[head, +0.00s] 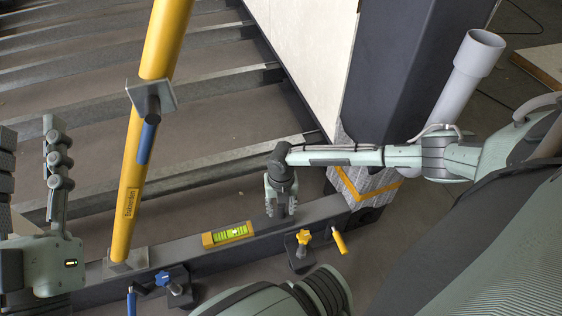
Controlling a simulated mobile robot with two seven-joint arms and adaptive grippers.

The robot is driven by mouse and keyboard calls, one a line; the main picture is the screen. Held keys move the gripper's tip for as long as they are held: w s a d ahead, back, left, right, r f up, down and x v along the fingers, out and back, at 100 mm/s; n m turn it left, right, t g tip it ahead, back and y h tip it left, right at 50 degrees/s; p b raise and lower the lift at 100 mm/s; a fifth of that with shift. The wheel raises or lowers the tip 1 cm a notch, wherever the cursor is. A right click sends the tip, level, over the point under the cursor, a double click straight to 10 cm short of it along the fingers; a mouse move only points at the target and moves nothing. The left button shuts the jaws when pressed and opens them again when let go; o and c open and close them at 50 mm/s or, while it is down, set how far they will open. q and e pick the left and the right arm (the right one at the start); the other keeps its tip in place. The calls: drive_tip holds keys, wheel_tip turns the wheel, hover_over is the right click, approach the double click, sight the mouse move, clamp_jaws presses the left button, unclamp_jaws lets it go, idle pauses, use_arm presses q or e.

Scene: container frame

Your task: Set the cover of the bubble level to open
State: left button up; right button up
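The bubble level (228,234) is a small yellow block with a bright green vial window on top. It sits on the dark beam at the bottom centre of the head view. I cannot make out a separate cover or its position at this size. My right gripper (281,212) points down just right of the level, near the beam and apart from the level. Its fingers are small and partly hidden, so their opening is unclear. My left gripper (30,128) is at the far left edge, fingers pointing up and spread, with nothing between them.
A yellow post (150,110) rises from the beam (190,250) left of the level. A blue-knobbed clamp (176,287) and a yellow-knobbed clamp (301,248) stand at the beam's near side. A dark column (390,80) and grey pipe (462,85) stand at right.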

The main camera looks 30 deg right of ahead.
drive_tip(key=shift+r, duration=0.1)
wheel_tip(320, 180, up, 12)
drive_tip(key=shift+f, duration=0.1)
idle(0.4)
idle(0.4)
